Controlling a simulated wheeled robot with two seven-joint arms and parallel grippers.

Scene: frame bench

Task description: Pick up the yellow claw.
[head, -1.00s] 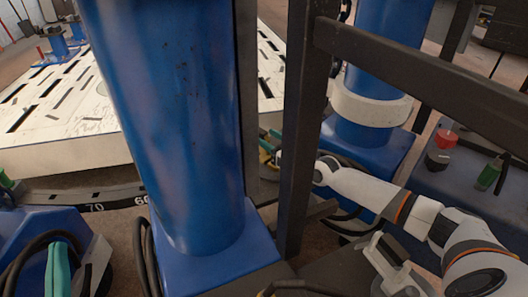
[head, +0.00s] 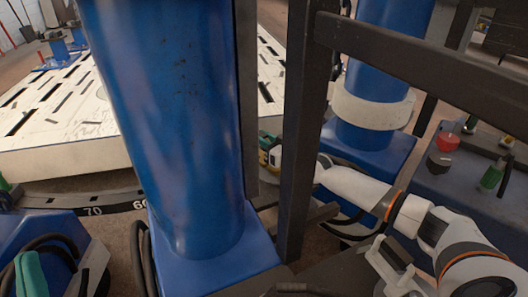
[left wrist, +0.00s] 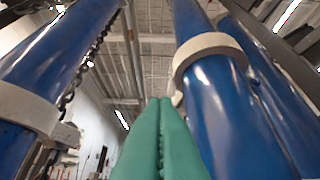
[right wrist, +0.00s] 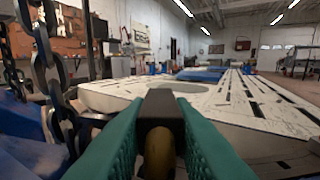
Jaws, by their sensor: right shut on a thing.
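My right gripper (right wrist: 160,125) is shut in the right wrist view. Its green fingers stand apart on either side of a dark block with a dull yellow part below, which seems to be the yellow claw (right wrist: 159,155). In the head view a bit of yellow and green shows at the tip of my right arm (head: 269,150), partly hidden behind a dark upright post. My left gripper (head: 30,272) is at the lower left of the head view. In the left wrist view its green fingers (left wrist: 160,120) are pressed together with nothing between them.
A large blue column (head: 170,130) and a dark steel frame post (head: 302,150) stand close in front. A pale slotted table (head: 70,120) lies behind. Red, black and green small things (head: 448,141) sit on a blue surface at right. A chain (right wrist: 55,85) hangs beside my right gripper.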

